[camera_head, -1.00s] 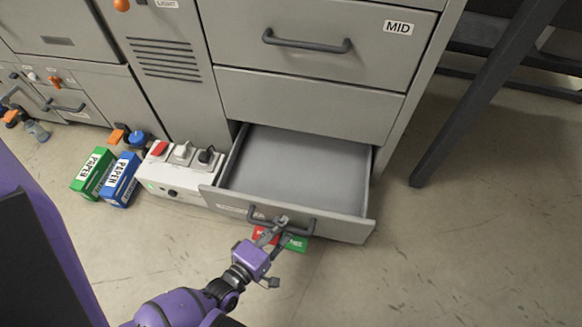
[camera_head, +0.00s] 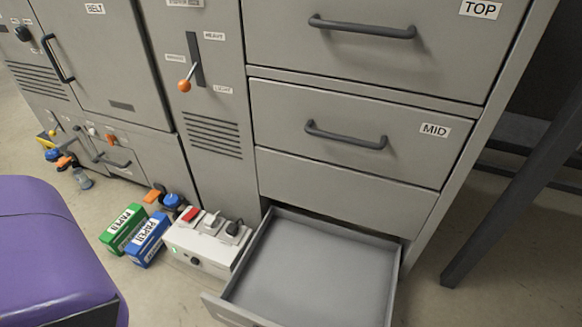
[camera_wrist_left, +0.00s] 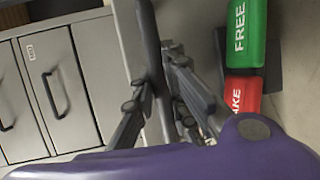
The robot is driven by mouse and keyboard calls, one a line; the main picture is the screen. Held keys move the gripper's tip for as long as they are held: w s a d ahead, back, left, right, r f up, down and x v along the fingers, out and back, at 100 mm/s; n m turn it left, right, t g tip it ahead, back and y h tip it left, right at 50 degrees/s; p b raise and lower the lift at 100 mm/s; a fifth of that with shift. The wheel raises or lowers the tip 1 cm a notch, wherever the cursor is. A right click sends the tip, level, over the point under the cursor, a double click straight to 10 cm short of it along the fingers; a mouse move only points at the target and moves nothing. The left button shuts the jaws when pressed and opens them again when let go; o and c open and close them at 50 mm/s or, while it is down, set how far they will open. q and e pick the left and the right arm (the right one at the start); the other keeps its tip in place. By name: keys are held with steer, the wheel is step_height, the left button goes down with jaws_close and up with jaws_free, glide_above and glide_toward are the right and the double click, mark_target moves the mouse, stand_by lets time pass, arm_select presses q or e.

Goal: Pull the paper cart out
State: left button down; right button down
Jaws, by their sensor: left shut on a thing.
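The paper cart appears to be the low grey open tray (camera_head: 315,275) sticking out from the bottom of the cabinet; its near front runs off the lower edge of the head view. It looks empty. In the left wrist view a dark bar handle (camera_wrist_left: 150,40) stands against a grey front. My left gripper (camera_wrist_left: 158,88) is shut around this bar. Beside it are a green FREE pedal (camera_wrist_left: 243,35) and a red pedal (camera_wrist_left: 243,95), its label partly hidden. My left gripper is outside the head view. My right gripper is in neither view.
A white box with switches and plugs (camera_head: 205,245) stands close to the tray's left side. A green PAPER box (camera_head: 124,228) and a blue one (camera_head: 148,240) stand farther left. A dark slanted leg (camera_head: 500,210) is at right, with bare floor (camera_head: 425,295) between it and the tray.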

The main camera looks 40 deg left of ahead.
arm_select(q)
steer(key=c, duration=1.7)
jaws_free()
steer(key=shift+c, duration=0.2)
steer(key=shift+s, duration=0.15)
steer(key=d+v, duration=0.1)
steer(key=v, duration=0.6)
steer(key=shift+s+a, duration=0.2)
steer(key=shift+a, duration=0.3)
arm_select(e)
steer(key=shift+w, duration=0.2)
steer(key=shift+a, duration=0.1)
